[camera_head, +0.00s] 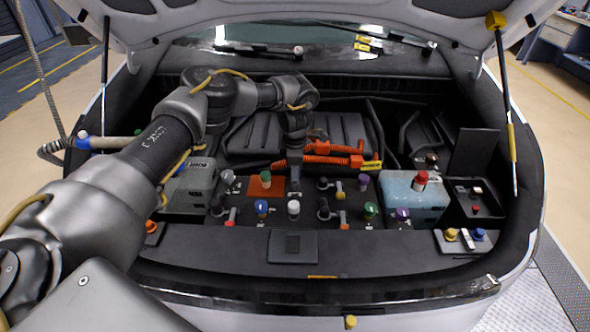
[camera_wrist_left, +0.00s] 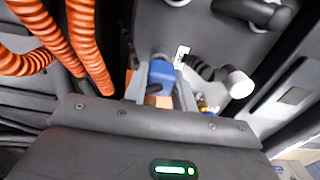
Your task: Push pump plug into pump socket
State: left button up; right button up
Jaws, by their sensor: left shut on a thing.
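My left gripper (camera_head: 295,184) points down over the front connector panel in the middle of the engine bay, behind a white-capped connector (camera_head: 293,208). In the left wrist view, its fingers (camera_wrist_left: 163,88) are shut on a small blue part (camera_wrist_left: 161,72), with an orange patch just below it. This blue part looks like a plug, but I cannot tell for sure that it is the pump plug. A dark panel surface with a small white label (camera_wrist_left: 181,54) lies close beyond it. The pump socket cannot be told apart, and any contact is hidden. My right gripper is out of view.
Orange corrugated hoses (camera_head: 318,158) run close behind the gripper. Several capped connectors stand around it, including blue (camera_head: 261,206) and green (camera_head: 370,209) ones. A pale blue reservoir with a red cap (camera_head: 421,178) stands right. The front ledge (camera_head: 370,258) is mostly clear.

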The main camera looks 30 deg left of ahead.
pick_arm(q)
jog(key=shift+f+b, duration=0.5)
jog(key=shift+f, duration=0.35)
jog(key=o, duration=1)
jog(key=shift+r, duration=0.1)
notch_tip(320, 180, up, 11)
jog(key=shift+f+b, duration=0.1)
jog(key=shift+b, duration=1)
jog(key=shift+c, duration=0.2)
